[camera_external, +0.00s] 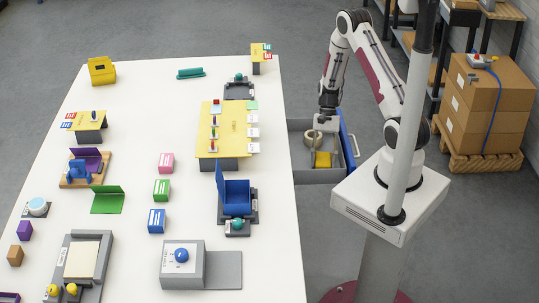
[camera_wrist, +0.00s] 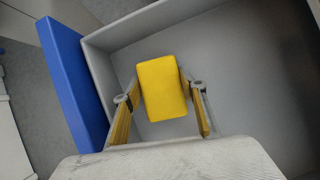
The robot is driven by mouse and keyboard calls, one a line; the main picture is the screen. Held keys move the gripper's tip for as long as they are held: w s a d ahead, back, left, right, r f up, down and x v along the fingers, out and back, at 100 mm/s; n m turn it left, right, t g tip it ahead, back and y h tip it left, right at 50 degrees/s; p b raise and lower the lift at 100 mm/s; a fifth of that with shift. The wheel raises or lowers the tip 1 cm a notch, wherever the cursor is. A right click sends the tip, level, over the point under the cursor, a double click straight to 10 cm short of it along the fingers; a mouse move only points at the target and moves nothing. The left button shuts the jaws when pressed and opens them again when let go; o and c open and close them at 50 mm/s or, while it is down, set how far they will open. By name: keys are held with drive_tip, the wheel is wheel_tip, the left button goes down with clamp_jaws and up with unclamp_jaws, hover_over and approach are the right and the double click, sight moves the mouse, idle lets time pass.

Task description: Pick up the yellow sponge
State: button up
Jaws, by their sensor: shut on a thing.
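The yellow sponge (camera_wrist: 163,88) is a rounded block between the two fingers of my gripper (camera_wrist: 161,84) in the wrist view. The fingers press on its left and right sides, so my gripper is shut on it. In the external view the sponge (camera_external: 322,159) shows within the open grey drawer (camera_external: 318,176), with my gripper (camera_external: 324,146) over it. The sponge's underside is hidden, so I cannot tell whether it touches the drawer floor.
The drawer's grey walls and blue front (camera_wrist: 75,80) surround my gripper closely. The white table (camera_external: 120,130) with boxes and fixtures stands to the left. Stacked cartons (camera_external: 490,95) stand at the right.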

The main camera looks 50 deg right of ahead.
sight(323, 159)
drive_tip(key=shift+r, duration=0.15)
drive_tip(key=shift+r, duration=4.85)
